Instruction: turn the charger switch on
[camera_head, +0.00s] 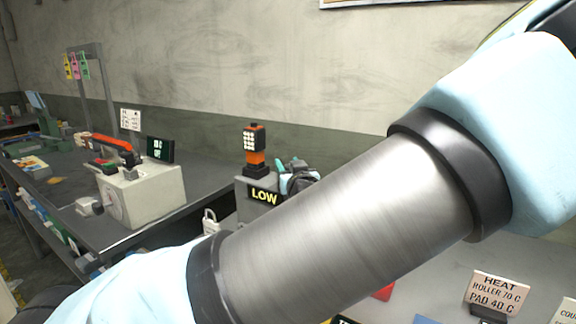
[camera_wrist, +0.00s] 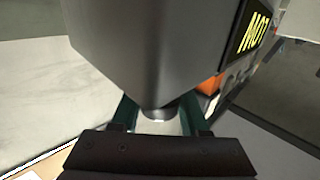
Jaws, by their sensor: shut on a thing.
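The charger is a grey box with a black sign reading LOW in yellow (camera_head: 264,195), at the middle of the head view. The sign also shows upside down in the wrist view (camera_wrist: 254,26). An orange and black handheld unit (camera_head: 255,150) stands upright on the charger. My gripper (camera_head: 291,167) is at the right side of the charger, largely behind my own arm. In the wrist view its green fingers (camera_wrist: 160,120) are shut on a small pale round piece, which looks like the charger switch (camera_wrist: 160,113). A large grey body hides most of it, so its setting cannot be told.
A pale machine with a dial (camera_head: 140,198) and an orange handle stands on the left bench. A small dark sign (camera_head: 160,149) is behind it. A HEAT card (camera_head: 497,292) stands on the near table at right. My arm covers much of the near table.

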